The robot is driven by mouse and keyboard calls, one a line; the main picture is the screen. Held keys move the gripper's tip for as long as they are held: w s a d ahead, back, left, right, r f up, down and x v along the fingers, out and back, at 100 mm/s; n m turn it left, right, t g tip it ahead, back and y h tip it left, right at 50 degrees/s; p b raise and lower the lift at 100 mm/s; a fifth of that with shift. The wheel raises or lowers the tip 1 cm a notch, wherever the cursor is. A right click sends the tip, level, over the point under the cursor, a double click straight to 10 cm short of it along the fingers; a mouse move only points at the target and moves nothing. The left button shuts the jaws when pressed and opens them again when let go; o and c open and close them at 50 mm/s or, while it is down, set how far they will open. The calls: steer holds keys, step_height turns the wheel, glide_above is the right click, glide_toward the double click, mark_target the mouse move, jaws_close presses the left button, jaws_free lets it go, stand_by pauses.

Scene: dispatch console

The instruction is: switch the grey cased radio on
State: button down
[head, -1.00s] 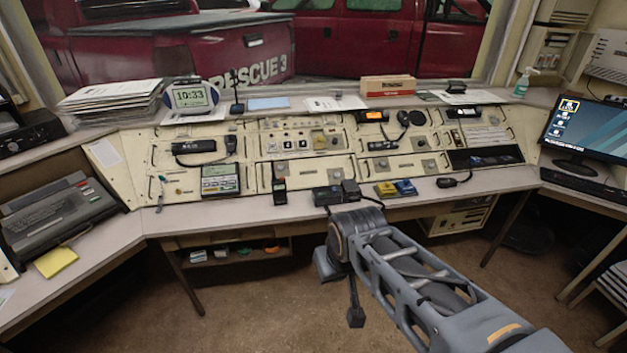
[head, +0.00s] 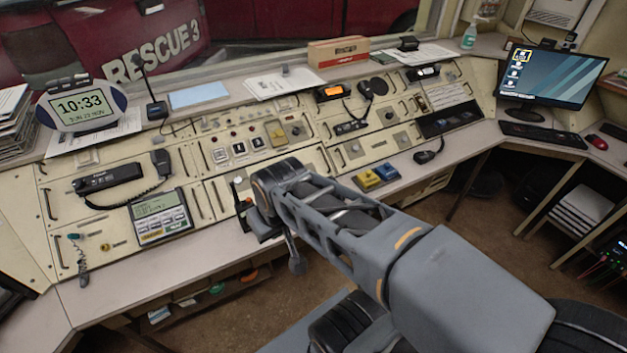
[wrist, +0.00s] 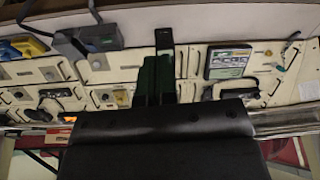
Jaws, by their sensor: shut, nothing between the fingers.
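A dark grey or black radio (head: 110,178) with a corded hand microphone is set in the left part of the sloped console. It shows upside down at the right of the wrist view (wrist: 240,93). A second radio with a lit orange display (head: 333,92) is further right, and a third (head: 423,72) is beyond it. I cannot tell from case colour which is the grey one, and no power switch is clear. My gripper (wrist: 157,62) is shut and empty, in front of the console; in the head view my arm hides it. It touches no radio that I can see.
A grey unit with a screen (head: 160,216) is right of the left radio. A handheld unit (wrist: 163,38) stands near my fingers in the wrist view. Yellow and blue boxes (head: 375,177) sit on the desk. The clock (head: 82,106) and desk microphone (head: 157,108) stand on the shelf above.

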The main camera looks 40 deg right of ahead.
stand_by(0.3)
steer(key=w+d+f, duration=0.2)
steer(key=w+d, duration=0.6)
steer(key=d, duration=0.3)
steer(key=w+d+f+m, duration=0.1)
steer(key=w+d+f, duration=0.2)
steer(key=w+d, duration=0.4)
steer(key=d, duration=0.5)
steer(key=shift+w+d+f+g, duration=0.15)
steer(key=shift+w+f+g, duration=0.1)
steer(key=shift+w+g, duration=0.15)
steer(key=x, duration=0.8)
steer(key=s+x, duration=0.1)
steer(key=x, duration=0.3)
steer(key=shift+d+f, duration=0.1)
steer(key=shift+f, duration=0.1)
steer(key=shift+s+f+p, duration=0.1)
steer(key=shift+f+p, duration=0.2)
steer(key=shift+f, duration=0.55)
